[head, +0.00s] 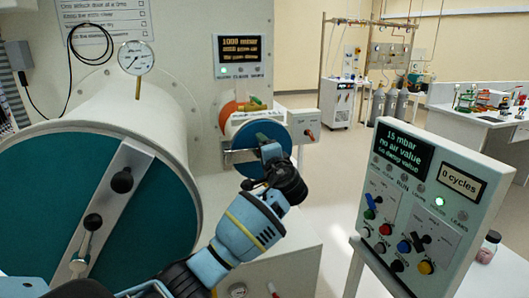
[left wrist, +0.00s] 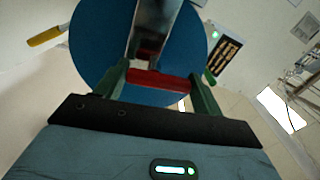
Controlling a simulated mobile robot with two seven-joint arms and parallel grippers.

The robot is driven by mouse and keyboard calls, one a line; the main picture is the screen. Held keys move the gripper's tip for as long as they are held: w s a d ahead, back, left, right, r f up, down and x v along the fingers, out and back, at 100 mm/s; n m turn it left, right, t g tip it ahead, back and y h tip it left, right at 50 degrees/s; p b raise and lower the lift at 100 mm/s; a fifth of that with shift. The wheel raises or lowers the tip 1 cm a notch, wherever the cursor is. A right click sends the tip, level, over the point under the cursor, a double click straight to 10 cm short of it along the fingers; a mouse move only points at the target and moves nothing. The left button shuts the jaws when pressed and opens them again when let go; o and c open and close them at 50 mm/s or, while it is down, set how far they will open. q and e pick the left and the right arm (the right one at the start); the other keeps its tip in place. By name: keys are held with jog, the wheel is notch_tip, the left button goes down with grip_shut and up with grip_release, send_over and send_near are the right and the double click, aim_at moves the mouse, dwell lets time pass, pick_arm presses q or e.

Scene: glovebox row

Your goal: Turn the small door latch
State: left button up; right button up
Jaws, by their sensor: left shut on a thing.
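The small door (head: 262,132) is a blue disc on the small round port, with a metal bar across it. In the left wrist view the small door (left wrist: 88,45) fills the upper middle, with the grey bar running up its face. The latch handle (left wrist: 160,79) is a red bar between my fingers at the disc's lower edge. My left gripper (left wrist: 160,86) is shut on this red handle, one green finger at each end. In the head view my left gripper (head: 268,158) is in front of the small door and hides the handle. My right gripper is not in view.
The large round door (head: 60,190) with its diagonal bar and black knobs is left of my arm. A control panel (head: 415,200) reading 15 mbar stands at the right. A yellow handle (left wrist: 46,36) sticks out beside the small door. Open floor lies behind the panel.

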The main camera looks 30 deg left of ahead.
pick_arm(q)
jog(key=shift+s+a+f+n+b, duration=0.15)
jog(key=shift+n+b, duration=0.3)
jog(key=shift+n, duration=1.35)
jog(key=shift+w+d+f+n+b, duration=0.15)
jog(key=shift+n+b, duration=0.3)
jog(key=shift+n, duration=1.35)
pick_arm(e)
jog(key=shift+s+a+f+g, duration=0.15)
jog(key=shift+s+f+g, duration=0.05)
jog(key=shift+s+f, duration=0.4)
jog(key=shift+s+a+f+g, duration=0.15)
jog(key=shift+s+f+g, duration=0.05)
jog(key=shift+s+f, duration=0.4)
pick_arm(q)
jog(key=shift+s, duration=0.1)
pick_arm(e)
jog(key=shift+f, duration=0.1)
pick_arm(q)
jog(key=shift+r, duration=0.1)
jog(key=o, duration=1)
jog(key=shift+a, duration=0.1)
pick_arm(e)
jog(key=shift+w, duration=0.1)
pick_arm(q)
jog(key=v, duration=0.8)
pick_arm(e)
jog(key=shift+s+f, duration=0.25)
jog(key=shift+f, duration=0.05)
